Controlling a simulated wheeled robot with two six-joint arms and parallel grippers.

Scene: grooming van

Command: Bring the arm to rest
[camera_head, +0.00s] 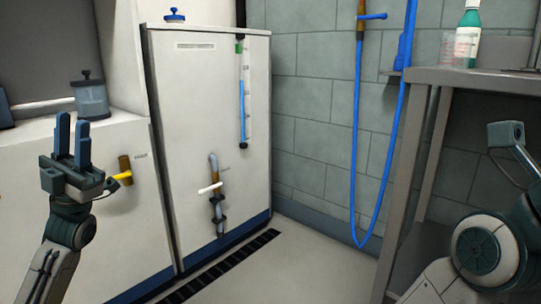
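My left gripper (73,138) is at the left of the head view, with its two blue fingers pointing up. A narrow gap shows between the fingers, and nothing is in it. It is in front of the white cabinet, just left of a brass valve with a yellow handle (122,178). The gripper's edge comes close to the handle in the picture; I cannot tell whether they touch. Part of my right arm (480,250) shows at the lower right, below the metal table. The fingers of my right gripper are not visible.
A tall white cabinet (205,120) has a blue level tube (242,105) and a white-handled valve (209,188). A lidded jar (91,98) stands on the left counter. A blue hose (358,150) hangs on the wall. A metal table (450,77) holds a green bottle (467,35). The middle floor is clear.

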